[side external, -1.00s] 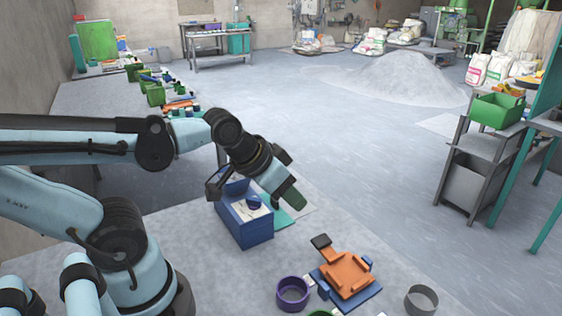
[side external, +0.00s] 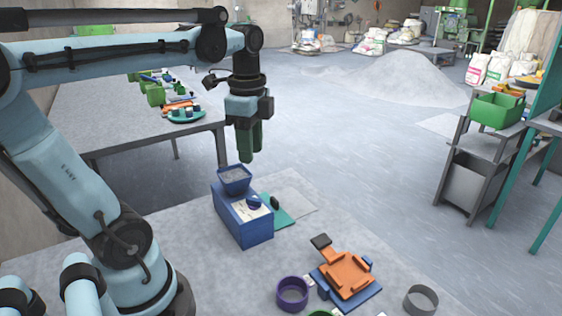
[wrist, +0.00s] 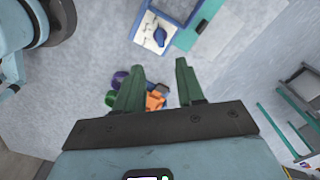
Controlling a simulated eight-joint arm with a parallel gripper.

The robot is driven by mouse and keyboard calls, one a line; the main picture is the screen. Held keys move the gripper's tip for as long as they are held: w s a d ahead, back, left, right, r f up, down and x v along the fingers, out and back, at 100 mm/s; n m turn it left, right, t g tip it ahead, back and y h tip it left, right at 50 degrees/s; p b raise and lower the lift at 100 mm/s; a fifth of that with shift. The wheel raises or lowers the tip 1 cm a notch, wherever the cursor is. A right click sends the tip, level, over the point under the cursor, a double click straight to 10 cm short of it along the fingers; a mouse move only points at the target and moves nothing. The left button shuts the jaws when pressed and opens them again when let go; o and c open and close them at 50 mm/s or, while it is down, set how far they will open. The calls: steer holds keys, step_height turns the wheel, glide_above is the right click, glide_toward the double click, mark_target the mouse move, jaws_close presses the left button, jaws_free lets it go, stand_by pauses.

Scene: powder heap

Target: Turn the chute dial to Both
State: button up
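The blue chute box (side external: 240,222) stands on the near table. On its pale panel (side external: 246,210) sits a small blue dial (side external: 254,202), which also shows near the top of the wrist view (wrist: 160,37). Its pointer setting and the panel's labels are too small to read. A blue hopper (side external: 234,180) with grey powder in it sits on the box's far end. My gripper (side external: 247,156) points down above and behind the box, touching nothing. In the wrist view its two green fingers (wrist: 157,75) are apart with nothing between them.
An orange device on a blue base (side external: 347,274), a purple ring (side external: 292,293) and a grey ring (side external: 421,300) lie at the near right. A teal plate (side external: 275,213) lies beside the box. A long table (side external: 115,115) stands behind my arm.

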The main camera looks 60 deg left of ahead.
mark_target(254, 199)
step_height(254, 199, down, 12)
steer(key=shift+r, duration=0.1)
stand_by(0.5)
steer(key=shift+c, duration=0.3)
jaws_close()
